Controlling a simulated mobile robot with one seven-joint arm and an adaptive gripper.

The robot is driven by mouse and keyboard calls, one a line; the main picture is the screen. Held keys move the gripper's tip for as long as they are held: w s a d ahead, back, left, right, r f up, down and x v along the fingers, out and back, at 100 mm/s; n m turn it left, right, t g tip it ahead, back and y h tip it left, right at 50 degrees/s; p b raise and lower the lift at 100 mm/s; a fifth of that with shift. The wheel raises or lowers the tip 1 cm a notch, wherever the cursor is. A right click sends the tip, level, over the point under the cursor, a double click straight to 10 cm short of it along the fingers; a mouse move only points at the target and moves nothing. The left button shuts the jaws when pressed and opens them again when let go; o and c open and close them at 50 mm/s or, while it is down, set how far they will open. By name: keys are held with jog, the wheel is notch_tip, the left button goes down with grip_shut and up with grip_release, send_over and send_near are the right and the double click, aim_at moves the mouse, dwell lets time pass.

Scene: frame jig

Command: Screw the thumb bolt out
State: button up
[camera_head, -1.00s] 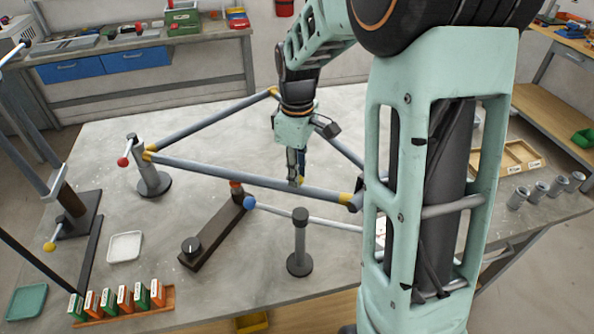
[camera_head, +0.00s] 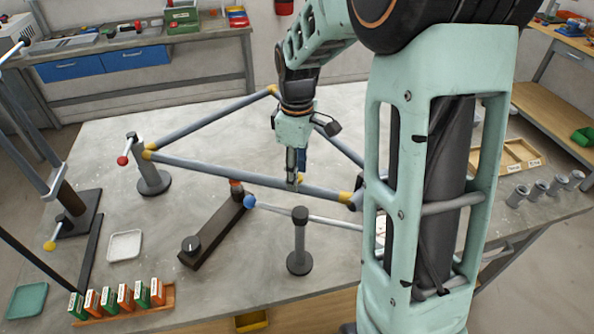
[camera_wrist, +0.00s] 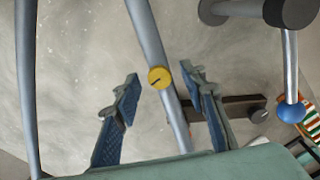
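A round yellow bolt head (camera_wrist: 160,78) with a dark slot sits on the grey frame tube (camera_wrist: 147,38) in the wrist view; it looks like the thumb bolt. In the head view, a small yellow spot (camera_head: 299,179) shows on the front tube (camera_head: 225,178), partly behind my fingers. My gripper (camera_wrist: 163,92) is open, with one blue-padded finger on each side of the tube and the yellow head between them. There is a gap on both sides, and neither finger visibly touches it. In the head view, my gripper (camera_head: 294,181) points down at the tube.
A dark bar with a black knob (camera_head: 191,245) lies in front of the frame. A post (camera_head: 300,245) carries a light rod with a blue ball (camera_head: 250,202). A white tray (camera_head: 125,246) and a rack of several boxes (camera_head: 125,303) stand at the front left.

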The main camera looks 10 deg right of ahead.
notch_tip(320, 180, up, 12)
dwell(0.6)
jog(key=shift+c, duration=0.2)
jog(key=w+d+f+m+g+y+b, duration=0.1)
jog(key=w+d+m+y+b, duration=0.1)
jog(key=m, duration=0.9)
jog(key=w+d+f+m+g+y+b, duration=0.1)
jog(key=d+m+g+y+b, duration=0.1)
jog(key=m, duration=1)
jog(key=b+x, duration=0.1)
jog(key=x, duration=0.9)
jog(key=shift+w+d+f, duration=0.1)
jog(key=shift+f, duration=0.15)
